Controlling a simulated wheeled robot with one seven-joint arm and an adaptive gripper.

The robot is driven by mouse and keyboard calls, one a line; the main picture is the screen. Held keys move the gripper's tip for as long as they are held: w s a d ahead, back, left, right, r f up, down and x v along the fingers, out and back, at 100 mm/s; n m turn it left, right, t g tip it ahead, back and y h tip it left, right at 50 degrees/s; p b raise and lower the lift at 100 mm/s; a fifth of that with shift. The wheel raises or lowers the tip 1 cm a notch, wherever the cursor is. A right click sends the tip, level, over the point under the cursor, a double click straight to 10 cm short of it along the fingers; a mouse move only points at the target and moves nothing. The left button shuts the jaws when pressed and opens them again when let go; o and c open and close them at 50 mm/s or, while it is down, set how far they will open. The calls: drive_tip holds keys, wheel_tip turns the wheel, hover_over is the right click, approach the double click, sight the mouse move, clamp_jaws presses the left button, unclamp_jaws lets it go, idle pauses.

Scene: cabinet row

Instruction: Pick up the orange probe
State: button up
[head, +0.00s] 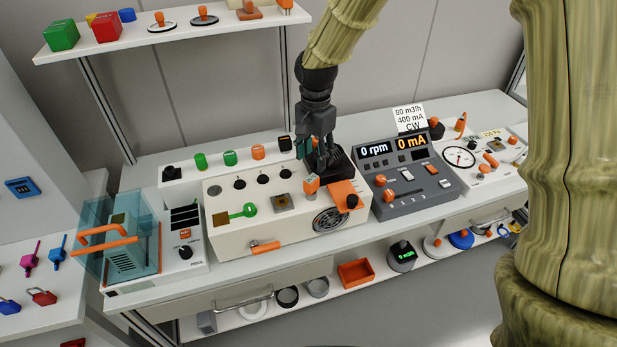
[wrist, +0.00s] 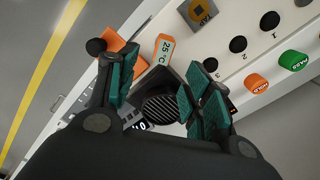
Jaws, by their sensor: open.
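A small orange piece with a "25 °C" display (head: 311,186), the likely orange probe, stands on the white console (head: 222,192). It also shows in the wrist view (wrist: 164,48), just beyond my fingertips. My gripper (head: 318,158) points down over the console, just behind this piece. In the wrist view my gripper (wrist: 160,78) is open, with a dark ribbed block (wrist: 160,106) showing between its fingers. I see nothing held. Whether the fingers touch the block is unclear.
An orange plate with a black knob (head: 346,196) lies right of the display piece. A dark meter panel (head: 412,188) stands further right. A teal clear box (head: 118,235) is at left. Green and orange buttons (head: 230,158) line the back. A shelf (head: 185,32) hangs above.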

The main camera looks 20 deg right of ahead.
sight(311, 178)
drive_tip(key=shift+w+f, duration=0.15)
drive_tip(key=shift+f, duration=0.05)
drive_tip(key=shift+f+p, duration=0.65)
drive_tip(key=shift+f, duration=1.75)
drive_tip(key=shift+a+f+p, duration=0.1)
drive_tip(key=shift+f+p, duration=0.3)
drive_tip(key=shift+f, duration=0.05)
drive_tip(key=shift+a+f+p, duration=0.15)
drive_tip(key=shift+f+p, duration=0.2)
drive_tip(key=shift+f, duration=0.3)
drive_tip(key=shift+a+f+p, duration=0.15)
drive_tip(key=shift+f+p, duration=0.15)
drive_tip(key=shift+f, duration=1.3)
clamp_jaws()
